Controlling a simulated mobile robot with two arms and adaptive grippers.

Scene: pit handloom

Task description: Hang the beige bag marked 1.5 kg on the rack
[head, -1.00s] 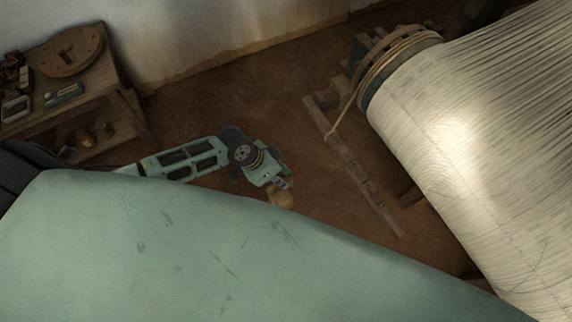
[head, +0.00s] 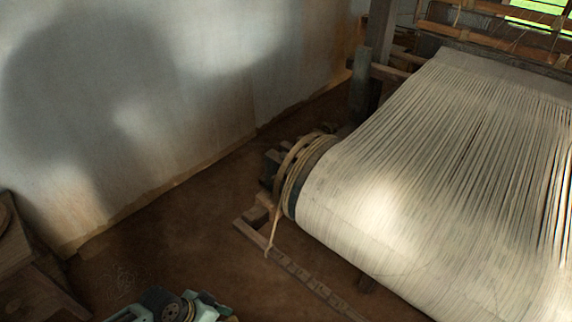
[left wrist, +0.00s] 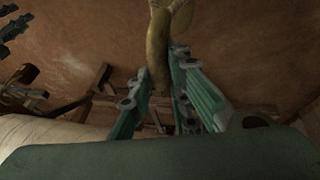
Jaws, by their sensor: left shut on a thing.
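A tan-beige bag (left wrist: 157,45) shows at the top middle of the left wrist view, its narrow neck between the teal fingers. No marking on it can be read. My left gripper (left wrist: 161,68) is shut on this neck, and the bag's body is partly cut off by the top edge. In the head view only my left wrist shows at the bottom edge; the bag is not clearly seen there. I cannot make out for certain which structure is the rack.
A large roller of pale warp threads (head: 400,210) fills the right, with rope (head: 285,185) around its end. A notched wooden beam (head: 305,282) lies on the floor below it. A wooden table (head: 30,275) stands at lower left, by the wall (head: 150,120). Brown floor between is clear.

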